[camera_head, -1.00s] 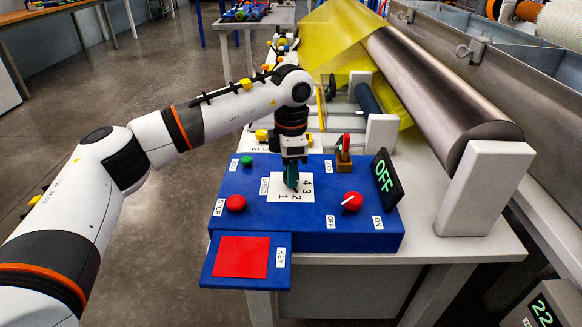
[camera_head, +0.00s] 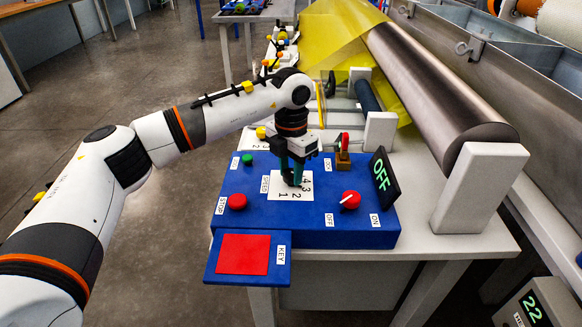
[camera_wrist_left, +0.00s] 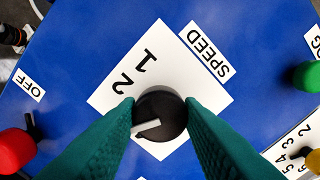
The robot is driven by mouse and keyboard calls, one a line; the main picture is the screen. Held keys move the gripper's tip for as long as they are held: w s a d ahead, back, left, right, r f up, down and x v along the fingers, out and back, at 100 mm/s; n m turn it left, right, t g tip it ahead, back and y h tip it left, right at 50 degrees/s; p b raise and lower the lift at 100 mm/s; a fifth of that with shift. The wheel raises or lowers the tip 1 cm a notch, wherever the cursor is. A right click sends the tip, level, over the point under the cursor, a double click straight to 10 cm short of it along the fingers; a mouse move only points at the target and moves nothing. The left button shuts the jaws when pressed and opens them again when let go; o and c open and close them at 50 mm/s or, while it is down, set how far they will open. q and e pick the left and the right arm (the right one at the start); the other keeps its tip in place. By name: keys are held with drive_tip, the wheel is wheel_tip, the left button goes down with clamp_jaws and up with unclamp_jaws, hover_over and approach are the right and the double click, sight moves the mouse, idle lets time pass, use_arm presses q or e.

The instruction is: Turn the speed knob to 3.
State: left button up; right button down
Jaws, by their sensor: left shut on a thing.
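The black speed knob (camera_wrist_left: 168,103) sits on a white dial card (camera_wrist_left: 175,75) on the blue panel. My left gripper (camera_head: 291,182) points down over the card. In the left wrist view its green fingers (camera_wrist_left: 160,118) are shut on the knob from both sides. The knob's pale pointer (camera_wrist_left: 147,125) points left and slightly down, below the figure 2. Figures 3 and 4 are hidden in the wrist view. My right gripper is not in view.
A red-handled switch (camera_head: 344,142) stands close right of the gripper.

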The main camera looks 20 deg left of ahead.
sight(291, 172)
use_arm(q)
drive_tip(key=shift+r, duration=0.1)
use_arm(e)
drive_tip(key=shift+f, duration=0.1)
use_arm(q)
drive_tip(key=o, duration=1)
drive_tip(key=shift+c, duration=0.2)
wheel_tip(291, 172, up, 12)
drive_tip(key=p, duration=0.1)
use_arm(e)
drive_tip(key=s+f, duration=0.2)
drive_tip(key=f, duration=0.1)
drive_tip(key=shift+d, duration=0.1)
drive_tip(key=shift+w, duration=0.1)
